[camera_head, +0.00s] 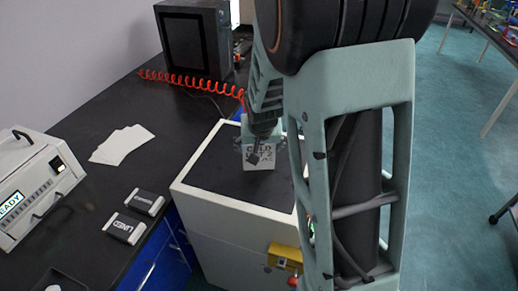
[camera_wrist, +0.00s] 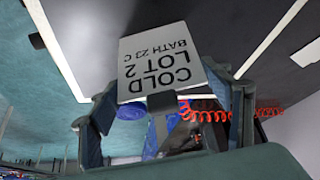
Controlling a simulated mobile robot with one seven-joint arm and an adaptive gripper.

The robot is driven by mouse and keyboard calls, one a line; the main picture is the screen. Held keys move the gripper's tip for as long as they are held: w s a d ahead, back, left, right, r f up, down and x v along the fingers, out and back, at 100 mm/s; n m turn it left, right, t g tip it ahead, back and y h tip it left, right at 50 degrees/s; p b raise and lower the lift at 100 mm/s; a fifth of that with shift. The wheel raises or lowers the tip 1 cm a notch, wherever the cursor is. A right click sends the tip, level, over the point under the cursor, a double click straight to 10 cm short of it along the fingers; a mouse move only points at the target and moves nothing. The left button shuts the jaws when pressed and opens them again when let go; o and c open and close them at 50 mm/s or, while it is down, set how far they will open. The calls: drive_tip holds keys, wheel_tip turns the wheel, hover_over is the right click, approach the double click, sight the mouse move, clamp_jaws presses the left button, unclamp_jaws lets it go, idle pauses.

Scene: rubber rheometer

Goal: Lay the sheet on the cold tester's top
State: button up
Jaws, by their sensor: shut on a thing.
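My gripper (camera_head: 262,127) is shut on a pale sheet (camera_head: 259,157) printed "COLD LOT 2". In the wrist view the sheet (camera_wrist: 165,62) hangs between the fingers and reads "COLD LOT 2 BATH 23 C" upside down. It is held over a black, white-edged top that looks like part of my own base; I cannot tell the gap. A white tester (camera_head: 30,185) with a lit "READY" display stands at the left edge, partly cut off. I see no word marking it as cold or hot.
On the black bench (camera_head: 85,205) lie some white sheets (camera_head: 122,144) and two small labelled blocks (camera_head: 126,227) (camera_head: 146,201), the nearer reading "LINED". A dark cabinet (camera_head: 195,40) and a red coiled hose (camera_head: 190,82) are at the back. Bare bench shows between them.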

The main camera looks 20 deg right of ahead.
drive_tip(key=shift+f+b, duration=0.35)
drive_tip(key=o, duration=0.9)
drive_tip(key=shift+r, duration=0.1)
drive_tip(key=shift+o, duration=0.2)
drive_tip(key=shift+r, duration=0.1)
drive_tip(key=shift+r+p, duration=0.25)
drive_tip(key=shift+p, duration=0.2)
drive_tip(key=p+v, duration=0.7)
drive_tip(key=v, duration=0.4)
drive_tip(key=shift+s+r, duration=0.3)
